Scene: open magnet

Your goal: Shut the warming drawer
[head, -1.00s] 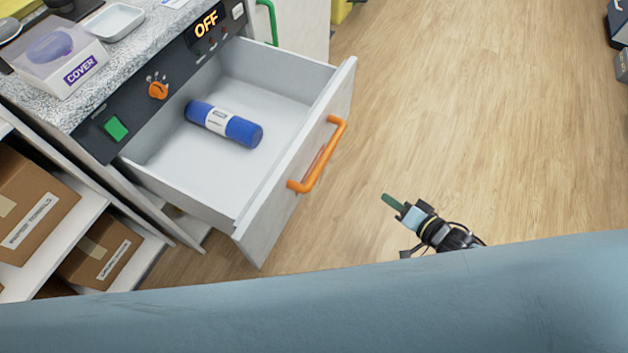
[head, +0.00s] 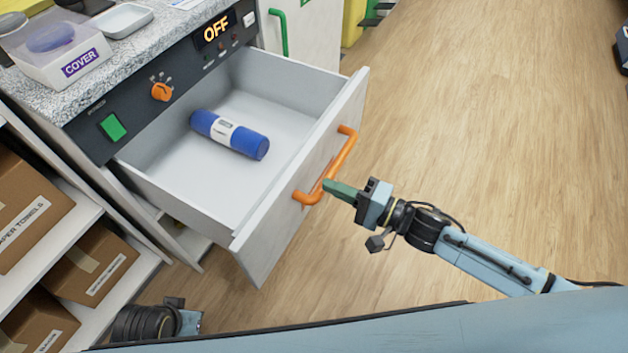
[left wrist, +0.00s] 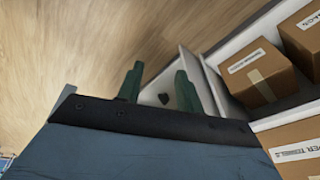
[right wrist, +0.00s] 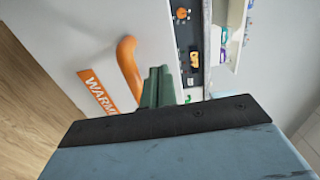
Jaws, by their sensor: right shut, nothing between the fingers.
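The warming drawer (head: 300,200) stands pulled out from the counter, its white front facing right in the head view. Its orange handle (head: 346,160) also shows in the right wrist view (right wrist: 128,66), beside an orange label starting "WARM" (right wrist: 98,92). A blue cylinder with a white band (head: 248,143) lies inside the drawer. My right gripper (head: 330,187) is shut and empty, its green fingertips right at the lower end of the handle; I cannot tell whether they touch. My left gripper (left wrist: 158,82) is open and empty, low near the shelves; its fingers are hidden in the head view.
A dark control panel (head: 185,75) reads "OFF", with an orange knob (head: 161,92) and green switch (head: 112,127). The speckled countertop (head: 150,50) holds a clear box (head: 55,50) and white dish (head: 121,20). Shelves with cardboard boxes (head: 92,268) stand left.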

